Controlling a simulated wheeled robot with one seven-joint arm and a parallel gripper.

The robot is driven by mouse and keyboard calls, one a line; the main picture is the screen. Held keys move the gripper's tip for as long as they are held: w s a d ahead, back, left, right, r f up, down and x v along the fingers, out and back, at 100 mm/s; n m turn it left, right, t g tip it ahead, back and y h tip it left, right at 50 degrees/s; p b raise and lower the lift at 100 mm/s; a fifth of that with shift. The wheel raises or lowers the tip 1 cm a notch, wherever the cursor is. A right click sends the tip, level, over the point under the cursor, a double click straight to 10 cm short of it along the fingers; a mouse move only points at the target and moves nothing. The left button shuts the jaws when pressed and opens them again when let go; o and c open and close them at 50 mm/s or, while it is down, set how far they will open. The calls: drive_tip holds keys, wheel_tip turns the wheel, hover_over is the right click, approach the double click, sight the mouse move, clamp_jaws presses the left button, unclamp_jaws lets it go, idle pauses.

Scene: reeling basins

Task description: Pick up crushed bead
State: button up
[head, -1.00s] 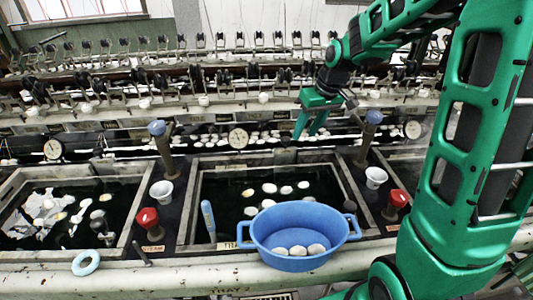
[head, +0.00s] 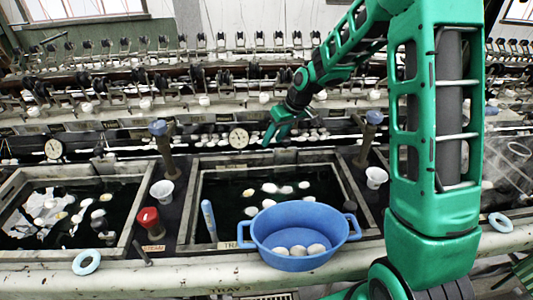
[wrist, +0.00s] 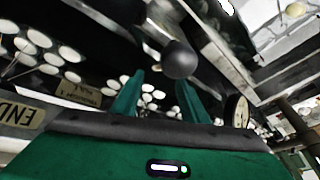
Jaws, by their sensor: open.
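White oval cocoon-like pieces (head: 270,187) float in the dark water of the middle basin (head: 192,213). Several more lie in the blue tub (head: 266,240) on the front ledge. I cannot tell which piece, if any, is the crushed bead. My gripper (head: 276,137) is open and empty, above the back edge of the middle basin. In the wrist view my gripper (wrist: 158,88) has its two green fingers apart. White oval pieces (wrist: 150,97) show beyond and between them, and a dark round knob (wrist: 180,59) shows near the right fingertip.
The left basin (head: 128,225) holds more white pieces. A red knob (head: 148,219), white cups (head: 162,191) and upright posts (head: 164,155) stand between basins. Pale blue rings (head: 86,262) lie on the front ledge. A round gauge (head: 238,138) and rows of reeling machinery are behind.

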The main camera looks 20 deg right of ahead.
drive_tip(key=x, duration=0.5)
drive_tip(key=shift+d, duration=0.2)
drive_tip(key=shift+c, duration=0.2)
drive_tip(key=c, duration=0.7)
drive_tip(key=shift+c, duration=0.2)
